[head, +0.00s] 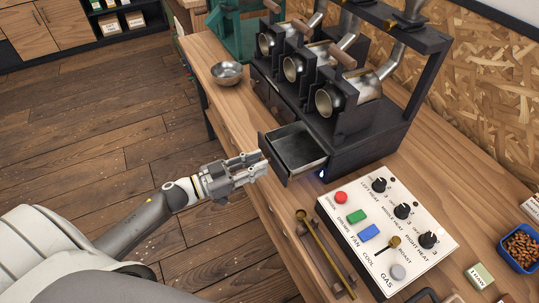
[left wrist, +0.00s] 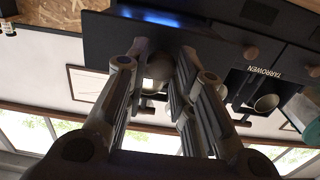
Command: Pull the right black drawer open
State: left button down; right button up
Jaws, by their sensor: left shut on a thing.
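The right black drawer (head: 273,158) stands pulled out from the base of the black roaster (head: 350,152), and its empty metal-looking inside shows from above. My left gripper (head: 262,163) is at the drawer's front, shut on its knob. In the left wrist view, the dark drawer front (left wrist: 105,40) fills the upper middle. The fingers of my left gripper (left wrist: 154,78) stand on both sides of the knob, which they partly hide. My right gripper is in neither view.
The control panel (head: 392,232) with knobs and coloured buttons lies right of the drawer. A long-handled scoop (head: 322,245) lies near the bench's front edge. A metal bowl (head: 227,73) stands at the far left of the bench. The floor (head: 110,140) on the left is clear.

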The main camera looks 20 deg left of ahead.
pick_arm(q)
jog(key=shift+a, duration=0.1)
jog(key=c, duration=1.2)
grip_release()
jog(key=shift+c, duration=0.2)
jog(key=shift+s, duration=0.1)
jog(key=v, duration=1.2)
